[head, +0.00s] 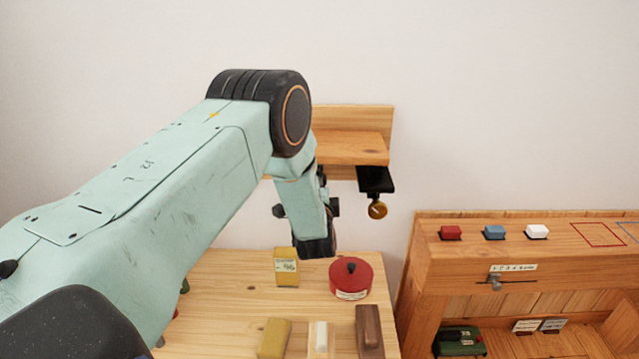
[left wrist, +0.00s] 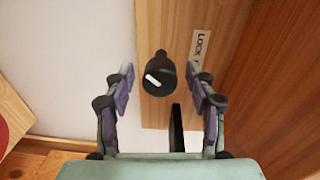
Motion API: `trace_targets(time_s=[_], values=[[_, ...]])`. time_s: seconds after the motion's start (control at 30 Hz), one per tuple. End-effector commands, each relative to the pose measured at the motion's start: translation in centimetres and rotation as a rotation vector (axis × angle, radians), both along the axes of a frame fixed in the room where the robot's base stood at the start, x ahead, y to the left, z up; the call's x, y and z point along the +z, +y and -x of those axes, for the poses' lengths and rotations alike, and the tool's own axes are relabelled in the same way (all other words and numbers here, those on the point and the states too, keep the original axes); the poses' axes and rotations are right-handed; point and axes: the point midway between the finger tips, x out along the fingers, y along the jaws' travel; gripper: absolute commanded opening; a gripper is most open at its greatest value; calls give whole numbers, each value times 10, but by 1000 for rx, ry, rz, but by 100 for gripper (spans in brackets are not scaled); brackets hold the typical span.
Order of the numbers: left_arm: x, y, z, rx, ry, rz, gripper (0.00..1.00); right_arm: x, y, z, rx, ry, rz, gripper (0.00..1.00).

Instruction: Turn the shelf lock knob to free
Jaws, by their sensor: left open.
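The shelf lock knob (left wrist: 157,75) is black with a white pointer line, and shows in the left wrist view on a wooden panel (left wrist: 160,28). The line slants from upper left to lower right. A label (left wrist: 201,50) reading "LOCK" is beside it, partly cut off by a finger. In the head view the wooden shelf (head: 352,147) is on the wall, partly behind my left arm, and I cannot make out the knob there. My right gripper is not in view.
A black bracket (head: 375,179) with a brass disc (head: 377,209) hangs at the shelf's right end. Below, a table holds a red lidded pot (head: 351,278), a yellow box (head: 286,267) and blocks. A wooden cabinet (head: 440,262) stands right. Wall right of the shelf is clear.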

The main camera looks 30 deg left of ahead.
Motion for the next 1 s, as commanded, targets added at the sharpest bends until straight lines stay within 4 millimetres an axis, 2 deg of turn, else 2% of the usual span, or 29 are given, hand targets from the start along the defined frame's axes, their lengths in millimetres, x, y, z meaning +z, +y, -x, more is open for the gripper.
trace_targets(time_s=[0.17,0.33,0.8,1.0], values=[[0,0,1,1,-1,0,56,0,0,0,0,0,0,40],[1,-7,12,0,0,0,56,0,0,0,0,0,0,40],[3,-51,84,-2,2,-2,56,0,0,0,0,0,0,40],[4,-61,100,-1,0,0,56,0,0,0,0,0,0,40]])
